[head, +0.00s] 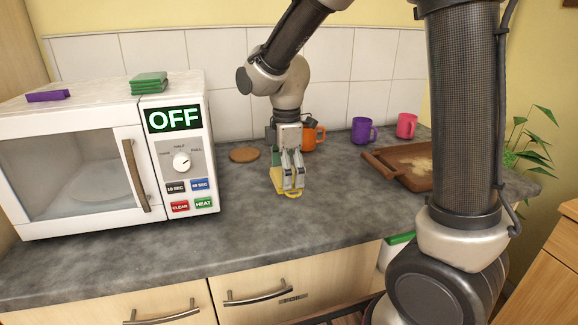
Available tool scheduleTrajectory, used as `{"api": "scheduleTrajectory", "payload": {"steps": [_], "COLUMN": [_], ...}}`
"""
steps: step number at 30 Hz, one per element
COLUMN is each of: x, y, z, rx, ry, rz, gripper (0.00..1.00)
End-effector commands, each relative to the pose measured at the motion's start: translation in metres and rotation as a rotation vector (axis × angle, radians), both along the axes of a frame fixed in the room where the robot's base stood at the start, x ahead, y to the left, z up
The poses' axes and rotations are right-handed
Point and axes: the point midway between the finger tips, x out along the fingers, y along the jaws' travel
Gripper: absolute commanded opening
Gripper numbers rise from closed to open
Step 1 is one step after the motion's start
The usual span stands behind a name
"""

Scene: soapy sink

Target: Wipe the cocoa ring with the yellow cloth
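My gripper (293,186) points down at the middle of the counter, its fingers close together. The yellow cloth (277,181) is at the fingertips, showing to their left and just below them. The fingers look shut on it, and it is at or very near the counter top. I cannot make out a cocoa ring on the counter; the patch under the cloth and gripper is hidden. A flat round brown disc (244,155), like a coaster, lies behind and left of the gripper.
A white microwave (75,170) marked OFF stands left, with green cloths (149,83) and a purple one (48,96) on top. An orange mug (310,137) is close behind my gripper. A purple mug (361,131), pink mug (406,126) and wooden tray (384,171) are right. The front counter is clear.

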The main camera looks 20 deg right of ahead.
Motion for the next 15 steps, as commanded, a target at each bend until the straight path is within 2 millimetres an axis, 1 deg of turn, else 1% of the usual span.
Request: {"api": "scheduleTrajectory", "payload": {"steps": [3, 6, 15], "x": [0.001, 0.001, 0.0], "y": [0.002, 0.003, 0.003], "z": [0.011, 0.016, 0.018], "rx": [0.001, 0.0, 0.0], "ry": [-0.002, -0.001, 0.0], "rz": [-0.002, -0.003, -0.004], "gripper": [0.66, 0.66, 0.66]}}
